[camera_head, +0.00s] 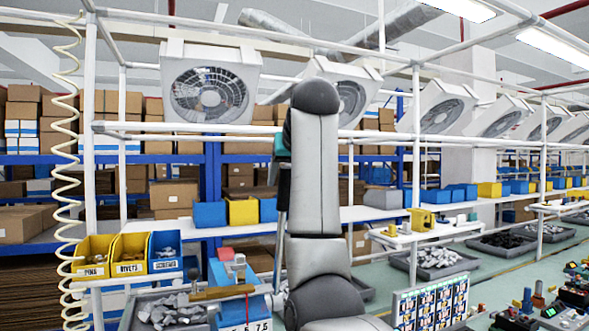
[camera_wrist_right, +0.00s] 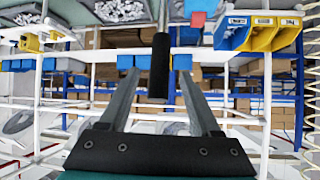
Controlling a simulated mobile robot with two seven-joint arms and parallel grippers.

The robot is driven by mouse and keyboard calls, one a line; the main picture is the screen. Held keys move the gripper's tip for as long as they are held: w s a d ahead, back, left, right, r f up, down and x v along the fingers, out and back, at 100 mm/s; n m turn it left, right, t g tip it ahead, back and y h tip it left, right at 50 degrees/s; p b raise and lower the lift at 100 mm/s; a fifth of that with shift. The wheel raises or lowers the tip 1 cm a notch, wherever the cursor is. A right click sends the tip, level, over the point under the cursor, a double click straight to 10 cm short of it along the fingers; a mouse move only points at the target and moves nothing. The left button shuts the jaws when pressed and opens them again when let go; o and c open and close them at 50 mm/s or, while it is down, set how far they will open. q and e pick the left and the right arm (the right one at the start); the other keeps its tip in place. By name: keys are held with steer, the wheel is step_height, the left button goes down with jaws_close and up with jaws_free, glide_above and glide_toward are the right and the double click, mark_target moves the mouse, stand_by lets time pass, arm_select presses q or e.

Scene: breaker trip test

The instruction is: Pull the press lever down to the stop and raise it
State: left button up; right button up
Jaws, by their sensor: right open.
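The press stands low at the left of centre in the head view, with a blue body (camera_head: 224,272) and a red block on top. A tan bar (camera_head: 222,293) runs across its front. A black cylinder (camera_wrist_right: 159,60), which looks like the lever's grip, shows between the fingers. I cannot tell whether either finger touches it. My left gripper is not in view.
Yellow bins (camera_head: 92,256) and a blue bin (camera_head: 165,250) of small parts stand left of the press. A grey tray (camera_head: 130,318) of metal pieces lies in front. White frame posts (camera_head: 414,150) rise behind.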

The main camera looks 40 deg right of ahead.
steer(key=b+v, duration=0.1)
steer(key=v, duration=0.2)
steer(key=shift+s+r, duration=0.1)
steer(key=b+v, duration=0.2)
steer(key=v, duration=0.2)
steer(key=shift+s+a+r+b, duration=0.15)
steer(key=shift+s+b, duration=0.05)
steer(key=shift+b, duration=0.2)
